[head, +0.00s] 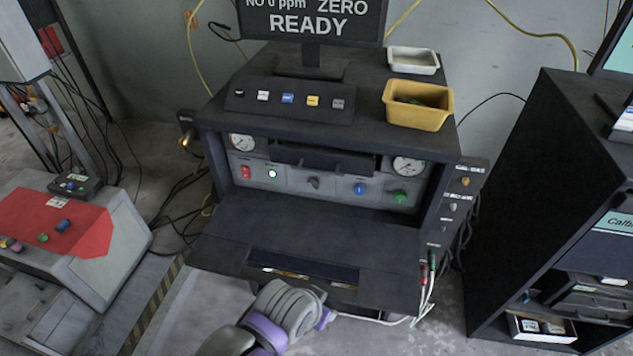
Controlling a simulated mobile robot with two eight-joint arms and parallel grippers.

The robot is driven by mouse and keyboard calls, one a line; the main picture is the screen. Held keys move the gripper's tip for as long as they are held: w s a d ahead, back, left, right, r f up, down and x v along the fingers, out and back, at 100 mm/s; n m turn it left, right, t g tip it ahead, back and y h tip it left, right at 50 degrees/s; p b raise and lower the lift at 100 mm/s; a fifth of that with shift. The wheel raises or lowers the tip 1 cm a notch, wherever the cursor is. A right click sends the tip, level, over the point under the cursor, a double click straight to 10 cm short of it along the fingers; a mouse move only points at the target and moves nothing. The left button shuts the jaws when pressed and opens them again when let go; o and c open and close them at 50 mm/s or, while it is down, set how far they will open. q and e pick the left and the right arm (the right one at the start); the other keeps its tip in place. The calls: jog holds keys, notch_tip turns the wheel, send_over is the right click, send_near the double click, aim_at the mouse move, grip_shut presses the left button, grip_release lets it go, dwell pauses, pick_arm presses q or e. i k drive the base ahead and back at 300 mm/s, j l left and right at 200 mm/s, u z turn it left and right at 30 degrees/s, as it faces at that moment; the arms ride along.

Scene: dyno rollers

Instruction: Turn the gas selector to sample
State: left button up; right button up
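A dark analyser bench (310,222) stands in the middle of the head view. A row of controls runs along its front panel. A dark grey knob (314,183) sits in the middle of that row, between a lit white-green button (272,174) and a blue knob (360,188). More small knobs (453,207) sit on the bench's right side panel. The labels are too small to read, so I cannot tell which knob is the gas selector or where it points. My grey and purple arm shows at the bottom, below the bench's front edge. No gripper fingers are visible.
The monitor (312,22) reads "ZERO READY". A yellow bin (418,104) and a white tray (413,60) sit on the bench top. Cables hang at the bench's lower right. A dark cabinet (530,190) stands right; a red-topped console (110,250) stands left.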

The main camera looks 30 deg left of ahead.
aim_at(314, 181)
jog(key=u, duration=0.45)
jog(key=i+u, duration=0.1)
jog(key=u, duration=0.35)
jog(key=i+u, duration=0.1)
jog(key=u, duration=0.75)
jog(key=i+l, duration=0.1)
jog(key=i, duration=0.15)
jog(key=u, duration=0.05)
